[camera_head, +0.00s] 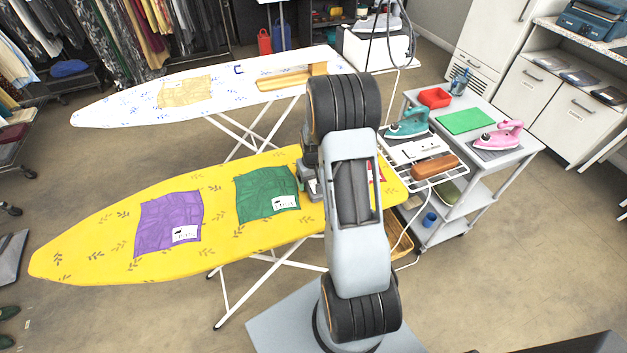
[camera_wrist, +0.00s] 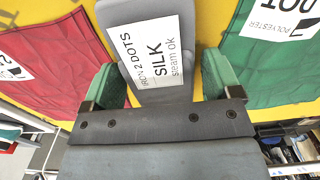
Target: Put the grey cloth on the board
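The grey cloth (camera_wrist: 112,15), with a white label reading "SILK", is between the green-padded fingers of my gripper (camera_wrist: 165,82) in the wrist view. It narrows where the fingers press its two sides, and its lower part is hidden by the gripper body. The yellow board (camera_head: 75,250) lies below; it also shows in the wrist view (camera_wrist: 215,12). In the head view my gripper (camera_head: 311,182) is over the board, just right of the green cloth. I cannot tell whether the grey cloth touches the board.
A purple cloth (camera_head: 168,222) and a green cloth (camera_head: 266,188) lie flat on the board. A red cloth (camera_wrist: 45,65) lies on the other side of my gripper. A white board (camera_head: 130,105) stands behind. A grey cart (camera_head: 480,160) with irons is at the right. The board's left end is bare.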

